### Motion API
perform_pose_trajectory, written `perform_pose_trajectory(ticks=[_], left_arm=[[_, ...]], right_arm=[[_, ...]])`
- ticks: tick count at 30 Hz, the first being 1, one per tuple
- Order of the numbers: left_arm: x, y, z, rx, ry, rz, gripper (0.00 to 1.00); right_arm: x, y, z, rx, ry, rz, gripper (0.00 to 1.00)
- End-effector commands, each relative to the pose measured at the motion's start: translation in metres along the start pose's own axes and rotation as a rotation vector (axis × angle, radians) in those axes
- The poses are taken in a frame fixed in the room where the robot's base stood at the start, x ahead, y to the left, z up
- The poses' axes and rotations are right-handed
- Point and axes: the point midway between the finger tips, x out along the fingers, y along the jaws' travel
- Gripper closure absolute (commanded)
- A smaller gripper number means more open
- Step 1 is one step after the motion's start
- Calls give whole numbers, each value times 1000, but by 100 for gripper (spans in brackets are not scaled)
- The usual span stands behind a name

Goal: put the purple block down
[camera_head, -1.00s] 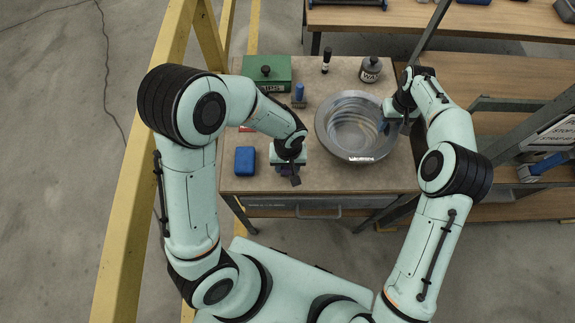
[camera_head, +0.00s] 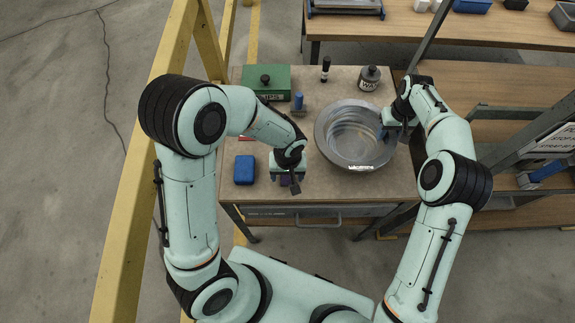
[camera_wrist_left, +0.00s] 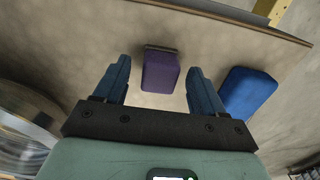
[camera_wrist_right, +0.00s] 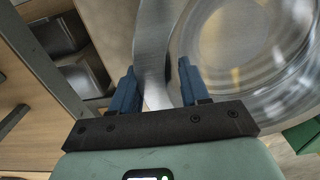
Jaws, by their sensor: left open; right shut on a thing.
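The purple block (camera_wrist_left: 160,73) rests on the worktable (camera_wrist_left: 95,32), between and beyond the open fingers of my left gripper (camera_wrist_left: 158,82). The fingers stand apart from its sides, and a thin dark strip shows at its far end. In the head view the left gripper (camera_head: 289,182) is low over the table's front, hiding most of the purple block. My right gripper (camera_head: 396,126) is at the right rim of the round metal bowl (camera_head: 330,147). In the right wrist view the bowl's wall (camera_wrist_right: 153,60) passes between the fingers of the right gripper (camera_wrist_right: 157,88).
A blue block (camera_head: 244,169) lies left of my left gripper. A green box (camera_head: 266,83), a blue-handled tool (camera_head: 298,102), a black marker-like item (camera_head: 325,69) and a dark jar (camera_head: 369,77) stand behind. The table's front edge is close to my left gripper.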

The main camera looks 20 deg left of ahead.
Motion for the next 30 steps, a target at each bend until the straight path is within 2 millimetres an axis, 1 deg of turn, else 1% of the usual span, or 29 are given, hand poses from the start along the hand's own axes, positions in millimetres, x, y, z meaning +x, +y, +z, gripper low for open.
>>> perform_pose_trajectory(ticks=[9, 12, 15, 18, 21, 30], left_arm=[[-67, 1, -1, 1, 5, 6, 30], [-86, 1, 0, 1, 5, 6, 30], [-100, 1, 0, 1, 3, 3, 30], [-108, 0, 0, 1, 1, 3, 30], [-112, 0, 0, 2, 0, 2, 30], [-112, 0, 0, 2, -1, 1, 30]], right_arm=[[2, 0, 1, 0, -4, 1, 81], [2, 0, 1, 0, -4, 1, 81], [2, 0, 1, -1, -4, 1, 81], [2, 0, 1, -1, -4, 0, 81], [2, 0, 1, -1, -4, 0, 81], [2, 0, 1, -1, -4, 0, 81]])
